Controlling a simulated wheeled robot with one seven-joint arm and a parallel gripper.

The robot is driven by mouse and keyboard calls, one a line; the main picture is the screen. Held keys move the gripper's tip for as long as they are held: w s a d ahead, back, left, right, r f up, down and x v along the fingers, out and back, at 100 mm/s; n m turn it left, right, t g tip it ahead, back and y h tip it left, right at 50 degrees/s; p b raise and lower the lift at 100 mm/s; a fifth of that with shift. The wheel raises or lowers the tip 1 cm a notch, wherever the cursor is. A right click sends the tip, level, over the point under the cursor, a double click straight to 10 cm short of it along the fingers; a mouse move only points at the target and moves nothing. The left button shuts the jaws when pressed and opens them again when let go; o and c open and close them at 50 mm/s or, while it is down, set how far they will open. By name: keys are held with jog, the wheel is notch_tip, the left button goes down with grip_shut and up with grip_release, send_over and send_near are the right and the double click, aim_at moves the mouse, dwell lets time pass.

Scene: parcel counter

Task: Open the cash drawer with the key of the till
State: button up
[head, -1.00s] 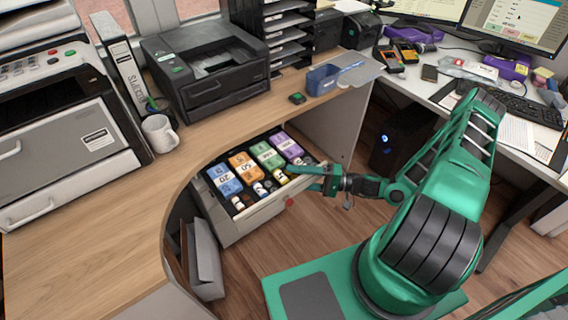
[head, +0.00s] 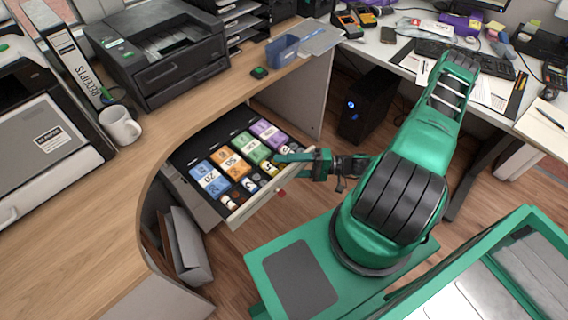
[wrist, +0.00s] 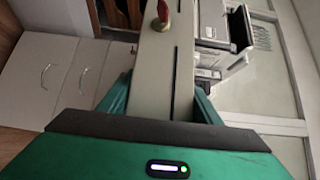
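The cash drawer (head: 262,201) stands pulled out from under the wooden counter, with coloured money packs and small rolls inside. My gripper (head: 300,164) is at the right end of its front panel. In the wrist view the pale drawer panel (wrist: 158,85) lies between my two green fingers (wrist: 163,100), which appear closed against its sides; the exact contact is hard to see. A small red key (wrist: 163,15) sticks out of the panel's face farther along. It shows as a red spot on the drawer front in the head view (head: 281,192).
A grey bin-like box (head: 187,245) stands on the floor left of the drawer. A black computer tower (head: 365,108) stands behind my arm. Wooden floor shows below the drawer.

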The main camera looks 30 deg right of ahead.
aim_at(301, 166)
jog(key=o, duration=0.4)
jog(key=shift+f, duration=0.15)
jog(key=shift+c, duration=0.2)
jog(key=shift+d, duration=0.1)
jog(key=v, duration=1)
jog(key=shift+s+d, duration=0.1)
jog(key=shift+d, duration=0.2)
